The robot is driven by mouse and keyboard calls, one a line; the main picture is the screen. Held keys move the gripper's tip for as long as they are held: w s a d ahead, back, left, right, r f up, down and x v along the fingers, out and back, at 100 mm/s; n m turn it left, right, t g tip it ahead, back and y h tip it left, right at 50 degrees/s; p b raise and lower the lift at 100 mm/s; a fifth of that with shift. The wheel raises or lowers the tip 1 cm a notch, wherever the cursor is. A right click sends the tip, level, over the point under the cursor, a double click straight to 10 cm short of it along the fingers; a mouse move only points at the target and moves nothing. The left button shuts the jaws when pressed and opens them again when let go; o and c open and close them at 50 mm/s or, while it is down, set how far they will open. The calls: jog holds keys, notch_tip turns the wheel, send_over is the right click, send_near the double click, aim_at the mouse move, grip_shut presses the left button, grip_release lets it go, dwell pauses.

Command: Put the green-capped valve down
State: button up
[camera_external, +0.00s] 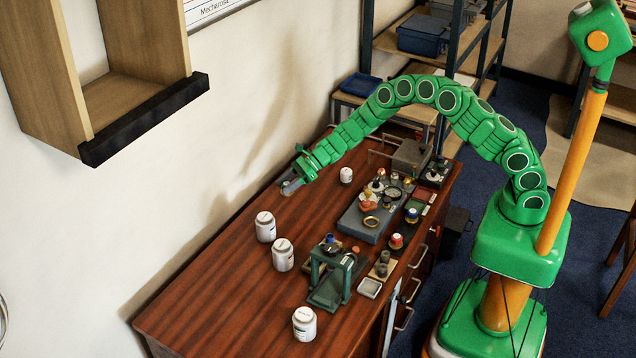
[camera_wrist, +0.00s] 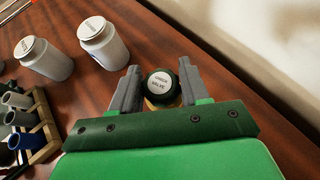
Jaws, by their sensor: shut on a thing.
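My gripper (camera_external: 291,186) reaches over the far left part of the wooden table, near the wall. In the wrist view my gripper (camera_wrist: 160,72) is shut on the green-capped valve (camera_wrist: 160,86). The valve has a dark green knobbed cap with a white label, and a little of its brass body shows below the cap between the two grey fingers. The cap faces the wrist camera. In the external view the valve is too small and covered to make out. I cannot tell whether its base touches the table.
A grey plate (camera_external: 352,222) with fittings lies to the right. A green press (camera_external: 335,275) stands nearer.

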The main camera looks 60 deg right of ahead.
jog(key=shift+w+a+f, duration=0.2)
jog(key=shift+w+f, duration=0.4)
jog(key=shift+f, duration=0.2)
jog(key=shift+w+a+f, duration=0.15)
jog(key=shift+w+f, duration=0.4)
jog(key=shift+f, duration=1.65)
jog(key=shift+f, duration=0.1)
jog(key=o, duration=1.1)
jog(key=shift+o, duration=0.2)
jog(key=v, duration=1.2)
